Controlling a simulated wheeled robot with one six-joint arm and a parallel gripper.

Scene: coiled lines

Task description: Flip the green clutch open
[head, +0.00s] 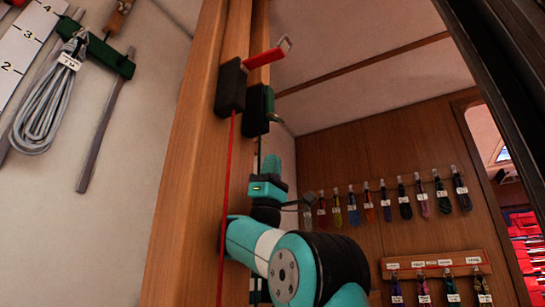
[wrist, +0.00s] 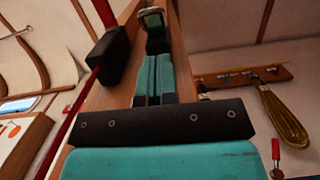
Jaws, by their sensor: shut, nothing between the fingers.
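The green clutch has a black body (head: 254,112) on the wooden post, with its green handle (head: 271,104) folded down along the body's right side. In the wrist view the clutch (wrist: 158,42) is straight beyond my fingertips, its green handle (wrist: 152,20) facing me. My gripper (head: 273,158) is below the clutch in the head view, pointing up at it. Its teal fingers (wrist: 153,75) are shut together with nothing between them. They look close to the clutch's lower end; I cannot tell whether they touch it.
A red clutch (head: 231,88) sits just left, its red handle (head: 268,55) sticking out and its red line (head: 228,190) running down the post. It is also left of my fingers in the wrist view (wrist: 110,58). Coiled lines (head: 408,200) hang on the back wall.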

